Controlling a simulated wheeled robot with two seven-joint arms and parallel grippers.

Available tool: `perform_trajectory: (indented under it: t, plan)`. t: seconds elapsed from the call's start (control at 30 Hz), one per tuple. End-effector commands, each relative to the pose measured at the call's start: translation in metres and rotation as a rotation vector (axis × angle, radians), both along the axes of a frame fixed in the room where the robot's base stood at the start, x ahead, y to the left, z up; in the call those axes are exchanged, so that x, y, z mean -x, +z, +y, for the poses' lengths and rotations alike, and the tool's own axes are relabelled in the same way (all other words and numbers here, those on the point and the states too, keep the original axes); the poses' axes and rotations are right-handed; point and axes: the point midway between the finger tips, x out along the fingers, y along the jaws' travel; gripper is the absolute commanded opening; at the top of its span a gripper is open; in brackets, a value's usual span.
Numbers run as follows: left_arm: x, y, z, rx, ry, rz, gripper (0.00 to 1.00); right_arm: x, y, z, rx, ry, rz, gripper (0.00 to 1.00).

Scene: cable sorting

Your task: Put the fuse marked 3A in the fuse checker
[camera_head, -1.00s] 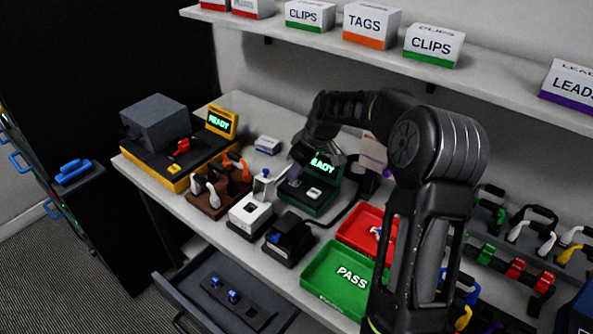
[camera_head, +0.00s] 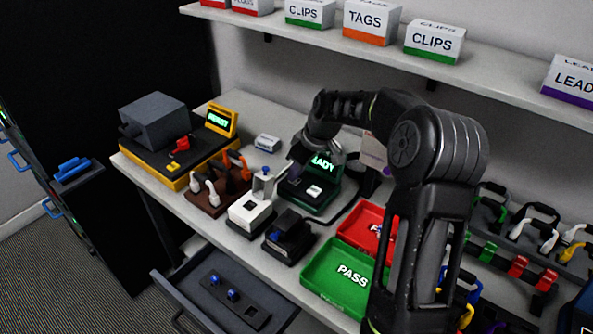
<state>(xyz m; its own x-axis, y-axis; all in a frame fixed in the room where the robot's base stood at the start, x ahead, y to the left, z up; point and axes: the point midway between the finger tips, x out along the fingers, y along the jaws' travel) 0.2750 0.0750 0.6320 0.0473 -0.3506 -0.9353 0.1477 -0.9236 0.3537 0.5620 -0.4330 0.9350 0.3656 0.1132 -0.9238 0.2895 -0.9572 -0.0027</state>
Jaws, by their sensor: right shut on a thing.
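My right arm comes in from the right, and its gripper (camera_head: 299,154) is over the left part of a green device with a lit READY screen (camera_head: 322,162), which looks like the fuse checker. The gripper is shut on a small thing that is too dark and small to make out. No 3A marking can be read anywhere. In the open drawer (camera_head: 172,283) at the front, a dark holder has two blue-topped pieces (camera_head: 232,295) and a bare slot to their right. My left gripper is not in view.
A yellow-based device (camera_head: 178,182) with its own lit screen stands at the back left. A brown rack (camera_head: 205,202), a white block (camera_head: 250,215) and a black device (camera_head: 286,238) stand nearby. A green PASS tray (camera_head: 325,285) and a red tray (camera_head: 350,235) lie to the right.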

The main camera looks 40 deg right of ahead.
Motion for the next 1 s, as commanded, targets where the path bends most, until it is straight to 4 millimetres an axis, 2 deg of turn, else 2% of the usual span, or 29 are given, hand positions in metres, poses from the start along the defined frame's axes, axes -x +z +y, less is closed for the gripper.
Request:
perform_trajectory:
  t: [0.3, 0.33, 0.6, 0.8, 1.0]
  plan:
    - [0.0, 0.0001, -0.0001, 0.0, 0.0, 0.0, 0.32, -0.0001, 0.0004, -0.0001, 0.0, 0.0, 0.0, 0.0]
    - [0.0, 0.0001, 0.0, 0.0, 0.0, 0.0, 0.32, -0.0001, 0.0004, -0.0001, 0.0, 0.0, 0.0, 0.16]
    - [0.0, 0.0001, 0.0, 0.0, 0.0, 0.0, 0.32, 0.0, 0.0002, 0.0, 0.0, 0.0, 0.0, 0.38]
    - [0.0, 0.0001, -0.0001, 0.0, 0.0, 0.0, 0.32, 0.0, 0.0001, 0.0, 0.0, 0.0, 0.0, 0.4]
    - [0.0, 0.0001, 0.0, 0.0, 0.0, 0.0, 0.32, 0.0, 0.0002, 0.0, 0.0, 0.0, 0.0, 0.56]
